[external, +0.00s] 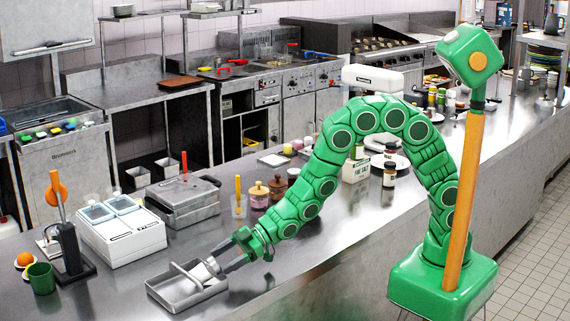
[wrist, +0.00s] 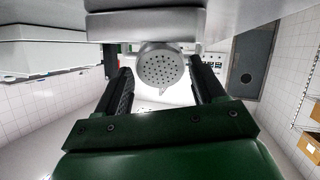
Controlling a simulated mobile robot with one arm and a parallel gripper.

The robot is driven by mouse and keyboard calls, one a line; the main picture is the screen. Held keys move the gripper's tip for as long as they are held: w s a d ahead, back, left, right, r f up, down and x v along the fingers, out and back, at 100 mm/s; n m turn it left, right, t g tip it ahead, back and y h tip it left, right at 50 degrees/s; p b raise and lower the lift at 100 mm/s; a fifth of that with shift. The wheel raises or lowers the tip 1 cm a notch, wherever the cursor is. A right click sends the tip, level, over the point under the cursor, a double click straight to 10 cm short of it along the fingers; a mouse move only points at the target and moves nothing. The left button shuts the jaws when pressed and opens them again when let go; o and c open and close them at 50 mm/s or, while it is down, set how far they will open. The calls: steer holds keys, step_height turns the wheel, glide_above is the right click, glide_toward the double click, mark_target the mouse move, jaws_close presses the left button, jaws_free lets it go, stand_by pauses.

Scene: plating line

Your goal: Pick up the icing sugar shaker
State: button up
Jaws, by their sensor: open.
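The icing sugar shaker (external: 212,266) is a small silvery can. It leans at the right part of the grey metal tray (external: 160,290) on the counter, beside the tray's divider. In the wrist view its round, perforated end (wrist: 160,68) faces me. My gripper (external: 228,256) is low over the counter at the tray's right side, close to the shaker. In the wrist view the dark fingers of my gripper (wrist: 162,76) are open on either side of the perforated end, with a gap at each side. The shaker's far end is hidden in the wrist view.
A white box with lidded compartments (external: 122,230) and a grey metal appliance (external: 183,200) stand behind the tray. The counter right of the tray (external: 300,285) is clear.

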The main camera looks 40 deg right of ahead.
mark_target(211, 267)
steer(key=shift+x, duration=2.5)
steer(key=shift+c, duration=0.2)
steer(key=c, duration=0.8)
